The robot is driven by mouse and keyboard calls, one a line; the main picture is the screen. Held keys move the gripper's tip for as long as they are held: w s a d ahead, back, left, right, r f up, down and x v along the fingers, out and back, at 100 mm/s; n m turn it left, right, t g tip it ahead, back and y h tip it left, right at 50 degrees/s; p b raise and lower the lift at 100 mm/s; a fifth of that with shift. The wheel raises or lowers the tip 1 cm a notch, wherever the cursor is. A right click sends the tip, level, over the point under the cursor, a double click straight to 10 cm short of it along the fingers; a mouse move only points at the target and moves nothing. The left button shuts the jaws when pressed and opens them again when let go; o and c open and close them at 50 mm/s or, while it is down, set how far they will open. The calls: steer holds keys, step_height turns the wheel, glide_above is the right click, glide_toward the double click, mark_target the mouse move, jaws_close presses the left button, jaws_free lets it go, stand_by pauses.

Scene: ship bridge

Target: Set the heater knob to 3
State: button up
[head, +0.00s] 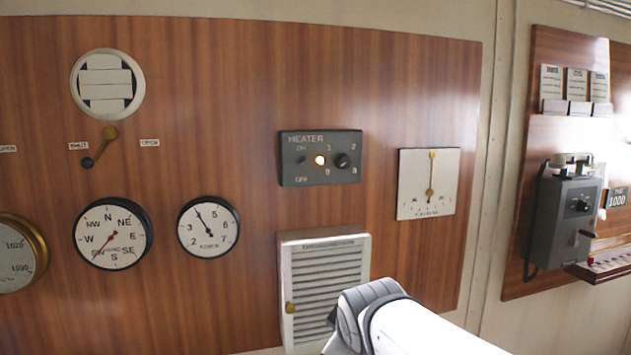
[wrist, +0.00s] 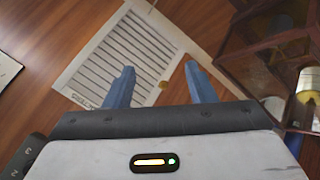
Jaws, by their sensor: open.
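The heater panel (head: 291,174) is a dark grey box on the wooden wall, with a lit round lamp (head: 319,160) in its middle. Its black knob (head: 342,161) sits at the right among the marks 0, 1, 2 and 3. The pointer is too small to read. In the wrist view a corner of the panel (wrist: 36,146) with the marks 2 and 3 shows at the lower left; the knob is out of that view. My gripper (wrist: 161,84) is open and empty, its two blue fingers in front of the louvred vent. In the head view my arm is below and right of the panel.
The white louvred vent (head: 327,292) with a brass knob is below the heater panel. A white gauge (head: 428,184) is to its right, and round dials (head: 208,227) are to the left. A grey box (head: 568,208) hangs farther right. Bare wood surrounds the heater panel.

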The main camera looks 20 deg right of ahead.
steer(key=w+d+r+n+t+h+b, duration=0.1)
steer(key=w+d+r+n+t+b, duration=0.1)
steer(key=w+d+r+n+t, duration=0.35)
steer(key=n+t+y+b, duration=0.3)
steer(key=n+t+b, duration=0.4)
steer(key=n, duration=1.6)
glide_toward(346, 165)
steer(key=w+t+p, duration=0.1)
steer(key=shift+m, duration=0.25)
steer(key=p+x, duration=0.3)
steer(key=x, duration=0.3)
steer(key=shift+w+f, duration=0.1)
steer(key=shift+w, duration=0.7)
steer(key=shift+c, duration=0.4)
steer(key=c, duration=0.9)
